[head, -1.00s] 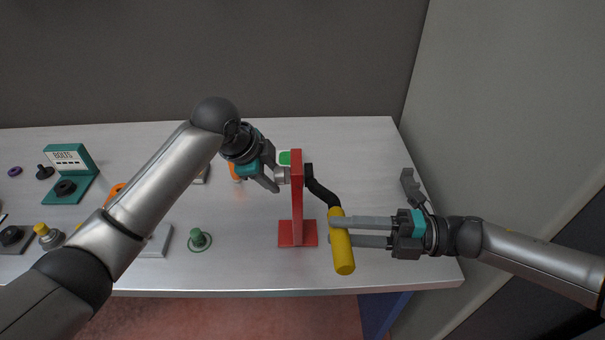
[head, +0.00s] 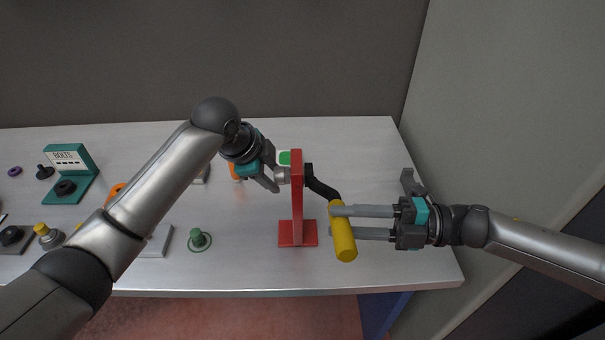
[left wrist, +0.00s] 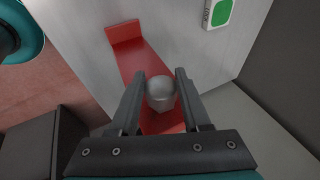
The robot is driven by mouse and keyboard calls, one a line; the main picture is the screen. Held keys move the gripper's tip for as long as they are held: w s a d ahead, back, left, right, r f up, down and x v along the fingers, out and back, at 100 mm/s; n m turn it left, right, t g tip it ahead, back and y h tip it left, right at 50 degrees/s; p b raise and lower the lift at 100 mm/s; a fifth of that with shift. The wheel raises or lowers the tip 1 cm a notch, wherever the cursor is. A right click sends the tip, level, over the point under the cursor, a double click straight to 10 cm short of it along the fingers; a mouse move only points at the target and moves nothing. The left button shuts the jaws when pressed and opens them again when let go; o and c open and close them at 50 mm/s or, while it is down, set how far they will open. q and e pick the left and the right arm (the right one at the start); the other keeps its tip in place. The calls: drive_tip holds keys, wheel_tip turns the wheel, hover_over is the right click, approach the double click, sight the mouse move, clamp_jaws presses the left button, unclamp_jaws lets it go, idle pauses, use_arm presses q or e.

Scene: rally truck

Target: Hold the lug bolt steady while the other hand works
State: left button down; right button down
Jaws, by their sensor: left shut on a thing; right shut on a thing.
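The lug bolt (head: 282,175) is a grey metal piece at the left face of the red upright stand (head: 297,205). My left gripper (head: 272,180) is shut on it. In the left wrist view the rounded bolt head (left wrist: 161,90) sits between the two fingers, against the red stand (left wrist: 137,62). A black crank wrench with a yellow handle (head: 342,238) meets the stand's right face at its black end (head: 309,172). My right gripper (head: 336,222) is shut on the yellow handle. The bolt's shaft is hidden.
A teal bolts holder (head: 72,165) stands at the far left, with several small parts around it. A green knob (head: 197,238) and a grey plate (head: 159,240) lie left of the stand. A grey wall (head: 500,130) rises at the right.

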drive_tip(key=shift+w+r+m, duration=0.3)
drive_tip(key=shift+r+m, duration=0.2)
drive_tip(key=shift+r, duration=0.3)
drive_tip(key=shift+s+f+n, duration=0.15)
drive_tip(key=shift+f+n, duration=0.25)
drive_tip(key=shift+f, duration=0.2)
idle(0.5)
idle(1.1)
drive_tip(key=c, duration=1.1)
unclamp_jaws()
clamp_jaws()
